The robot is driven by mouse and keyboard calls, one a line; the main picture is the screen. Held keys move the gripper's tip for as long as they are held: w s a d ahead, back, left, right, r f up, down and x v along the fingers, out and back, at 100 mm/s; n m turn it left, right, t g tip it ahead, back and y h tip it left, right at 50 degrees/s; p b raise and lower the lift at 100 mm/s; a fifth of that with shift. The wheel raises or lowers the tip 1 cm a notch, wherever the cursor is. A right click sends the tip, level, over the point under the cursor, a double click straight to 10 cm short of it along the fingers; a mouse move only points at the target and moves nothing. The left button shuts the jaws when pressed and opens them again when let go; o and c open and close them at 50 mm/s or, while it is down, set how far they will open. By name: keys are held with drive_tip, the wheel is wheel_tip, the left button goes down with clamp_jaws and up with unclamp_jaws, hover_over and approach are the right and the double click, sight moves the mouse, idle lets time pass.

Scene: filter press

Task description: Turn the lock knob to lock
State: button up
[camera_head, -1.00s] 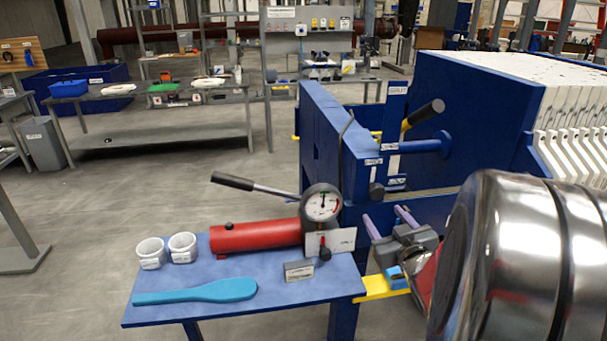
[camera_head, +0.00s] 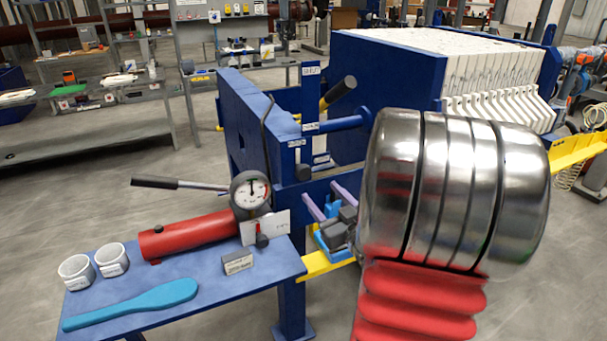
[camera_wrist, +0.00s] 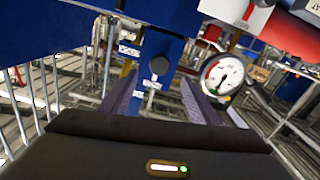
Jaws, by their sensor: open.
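A small black knob (camera_head: 303,171) sits on the blue press frame (camera_head: 262,135), below small white labels too small to read in the head view. It looks like the lock knob. It also shows in the wrist view as a dark round knob (camera_wrist: 159,65) with labels above left and below. My gripper (camera_head: 319,191) has two purple fingers spread apart, empty, just below and right of the knob in the head view. In the wrist view my gripper (camera_wrist: 158,82) points at the knob, which appears between and beyond the fingertips. I cannot tell whether they touch. The knob's pointer direction is unclear.
A blue side table (camera_head: 215,290) holds a red pump cylinder (camera_head: 188,236), a pressure gauge (camera_head: 250,190) with a lever, two white cups (camera_head: 111,259) and a turquoise paddle (camera_head: 130,305). A second small black knob (camera_head: 261,240) is below the gauge. White filter plates (camera_head: 500,95) stand behind.

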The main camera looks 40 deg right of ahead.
sight(305, 175)
drive_tip(key=x, duration=1.2)
drive_tip(key=shift+w, duration=0.2)
drive_tip(key=shift+c, duration=0.5)
drive_tip(key=c, duration=1)
drive_tip(key=shift+o, duration=0.2)
